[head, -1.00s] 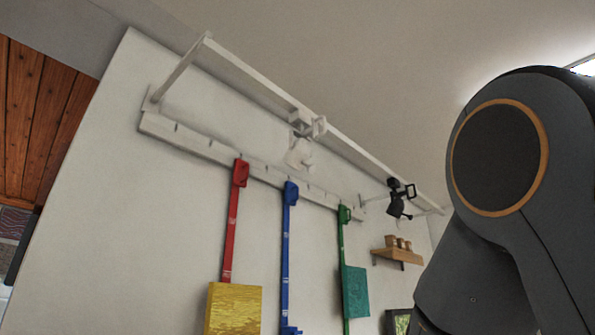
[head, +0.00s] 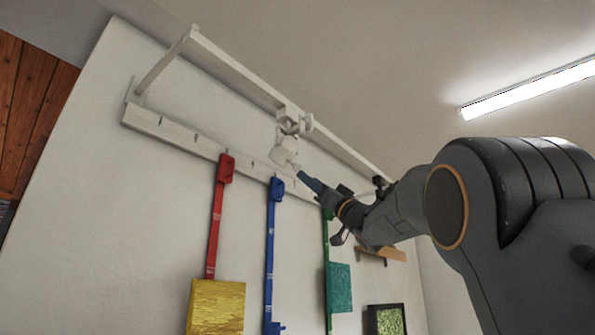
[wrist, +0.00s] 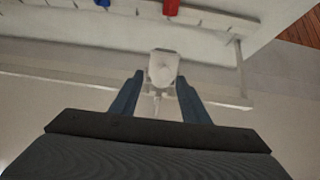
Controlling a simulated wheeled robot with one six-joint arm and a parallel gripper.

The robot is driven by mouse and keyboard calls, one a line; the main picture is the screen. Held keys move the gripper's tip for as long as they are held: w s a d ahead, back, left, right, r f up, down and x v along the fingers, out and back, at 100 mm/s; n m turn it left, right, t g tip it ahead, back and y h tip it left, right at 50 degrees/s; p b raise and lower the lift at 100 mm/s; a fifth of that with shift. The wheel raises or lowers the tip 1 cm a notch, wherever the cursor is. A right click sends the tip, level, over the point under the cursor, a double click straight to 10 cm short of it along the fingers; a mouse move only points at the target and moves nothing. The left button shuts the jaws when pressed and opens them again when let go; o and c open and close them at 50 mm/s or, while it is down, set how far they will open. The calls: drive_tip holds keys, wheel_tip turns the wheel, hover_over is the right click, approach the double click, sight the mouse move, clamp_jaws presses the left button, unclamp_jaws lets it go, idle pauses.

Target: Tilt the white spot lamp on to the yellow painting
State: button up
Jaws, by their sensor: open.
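The white spot lamp (head: 285,153) hangs from the white rail, tilted, its head near the wall and above the blue strap. The yellow painting (head: 216,307) hangs on the wall below and left of it, on the red strap. My gripper (head: 312,184) is just right of and below the lamp in the head view. In the wrist view the lamp (wrist: 163,67) is centred ahead, between and slightly beyond the two spread fingertips of my gripper (wrist: 160,80). The gripper is open; I cannot tell whether it touches the lamp.
The white rail (head: 240,78) runs along the wall, with a slotted white strip (head: 170,130) below it. Red (head: 215,215), blue (head: 270,250) and green straps hang down. A teal painting (head: 340,288) and a green framed picture (head: 387,320) are further right. My arm partly hides a wooden shelf (head: 390,254).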

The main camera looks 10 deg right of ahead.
sight(299, 167)
drive_tip(key=shift+s+a+r+n+y+p, duration=0.1)
drive_tip(key=shift+a+r+n+y+p, duration=0.15)
drive_tip(key=shift+r, duration=0.2)
drive_tip(key=shift+a+r+n+y+p, duration=0.15)
drive_tip(key=shift+r+n, duration=0.1)
drive_tip(key=shift+r, duration=0.2)
drive_tip(key=shift+p+x, duration=1.85)
drive_tip(key=shift+x, duration=1.5)
drive_tip(key=shift+f, duration=0.15)
drive_tip(key=shift+c, duration=0.3)
clamp_jaws()
